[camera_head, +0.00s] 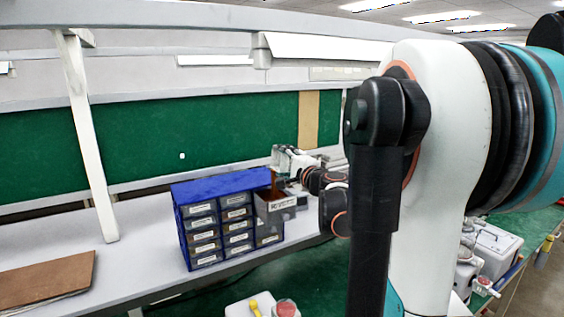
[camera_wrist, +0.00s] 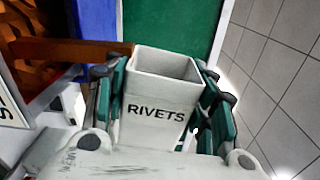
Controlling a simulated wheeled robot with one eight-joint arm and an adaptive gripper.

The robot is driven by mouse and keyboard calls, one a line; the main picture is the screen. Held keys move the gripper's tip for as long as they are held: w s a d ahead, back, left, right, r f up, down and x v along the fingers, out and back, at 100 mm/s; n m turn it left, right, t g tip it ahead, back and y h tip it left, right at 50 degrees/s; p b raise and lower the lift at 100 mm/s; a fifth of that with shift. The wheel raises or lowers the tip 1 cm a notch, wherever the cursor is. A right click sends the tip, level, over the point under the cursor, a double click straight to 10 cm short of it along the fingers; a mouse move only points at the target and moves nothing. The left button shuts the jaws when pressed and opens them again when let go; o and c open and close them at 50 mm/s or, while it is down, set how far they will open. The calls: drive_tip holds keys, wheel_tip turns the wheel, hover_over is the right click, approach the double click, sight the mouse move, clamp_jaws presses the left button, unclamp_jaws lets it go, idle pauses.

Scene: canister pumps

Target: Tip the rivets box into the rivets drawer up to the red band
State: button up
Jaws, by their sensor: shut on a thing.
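The rivets box (camera_wrist: 158,112), pale grey and open-topped with RIVETS in black, is between the green-sided fingers of my gripper (camera_wrist: 160,95) in the wrist view. My gripper is shut on it. Its visible inside walls are bare; the bottom is hidden. The rivets drawer (camera_head: 275,206) is pulled out at the cabinet's top right, with a RIVETS label on its front. In the head view my gripper (camera_head: 298,164) is just behind and right of it. The drawer (camera_wrist: 62,49) shows at the wrist view's upper left, with orange-brown inside. I cannot make out a red band.
The blue cabinet (camera_head: 222,188) with several labelled drawers stands on the grey bench (camera_head: 130,240). A brown board (camera_head: 45,280) lies at the left. My arm covers much of the right side. A white container (camera_head: 497,248) stands at far right.

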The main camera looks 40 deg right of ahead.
drive_tip(key=m, duration=0.4)
drive_tip(key=d+f+m, duration=0.1)
drive_tip(key=m, duration=0.1)
drive_tip(key=shift+s+b, duration=0.15)
drive_tip(key=shift+b, duration=0.15)
wheel_tip(320, 180, up, 3)
drive_tip(key=m+p, duration=0.3)
drive_tip(key=m, duration=0.2)
drive_tip(key=shift+m, duration=0.8)
drive_tip(key=m, duration=0.2)
drive_tip(key=r+m, duration=0.1)
drive_tip(key=shift+a+m, duration=0.3)
drive_tip(key=shift+f, duration=0.15)
